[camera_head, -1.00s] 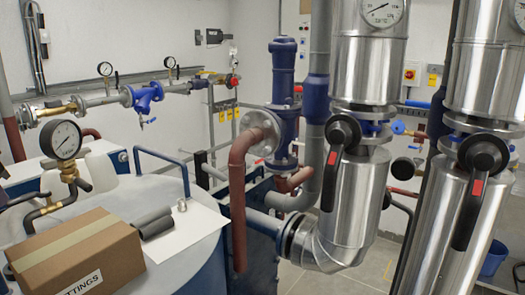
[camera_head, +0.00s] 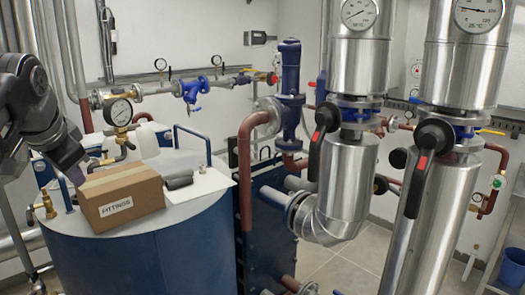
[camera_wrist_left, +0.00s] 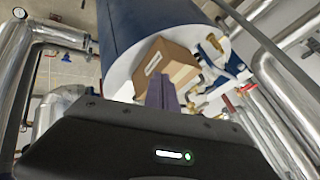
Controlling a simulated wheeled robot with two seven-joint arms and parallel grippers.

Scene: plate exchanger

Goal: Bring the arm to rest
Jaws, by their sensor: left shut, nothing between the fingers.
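My left arm comes in from the left edge of the head view. Its gripper (camera_head: 76,174) is shut and empty, pointing down just left of a brown cardboard box (camera_head: 118,197) labelled FITTINGS. In the left wrist view the closed purple-grey fingers (camera_wrist_left: 162,93) appear in front of the box (camera_wrist_left: 172,62); I cannot tell whether they touch it. The box sits on the pale top of a blue tank (camera_head: 155,260). My right gripper is not in view.
Large silver pipes (camera_head: 340,185) with black, red-marked lever handles fill the right. Open floor (camera_head: 352,262) shows between the pipes.

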